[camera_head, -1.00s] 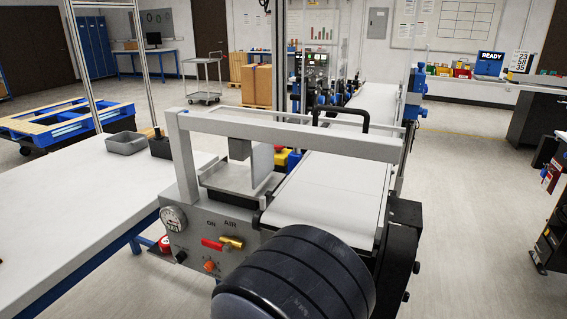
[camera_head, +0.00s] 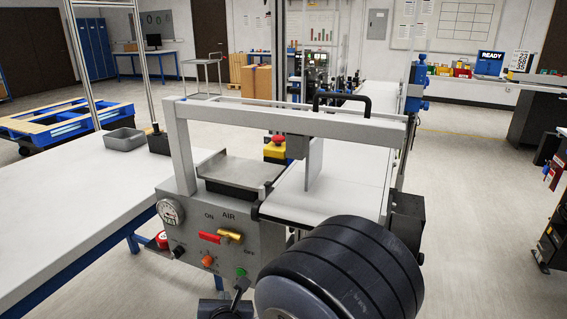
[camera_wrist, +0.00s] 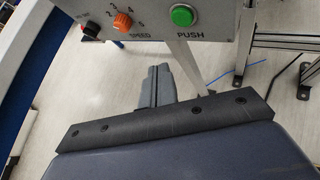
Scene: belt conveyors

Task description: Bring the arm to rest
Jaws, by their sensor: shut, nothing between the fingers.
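My gripper (camera_wrist: 155,82) shows in the wrist view as two grey fingers side by side with a thin line between them, shut and empty. It is over the floor below the machine's control panel (camera_wrist: 170,20), apart from it as far as I can see. In the head view my dark, ribbed arm link fills the bottom centre, in front of the conveyor. The fingers cannot be made out clearly there.
The control panel (camera_head: 225,245) carries a gauge, red and yellow levers and a green button (camera_head: 240,272) close to my arm. The belt (camera_head: 350,185) runs back behind it. A white table (camera_head: 70,215) stands left. Open floor (camera_head: 480,200) lies right.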

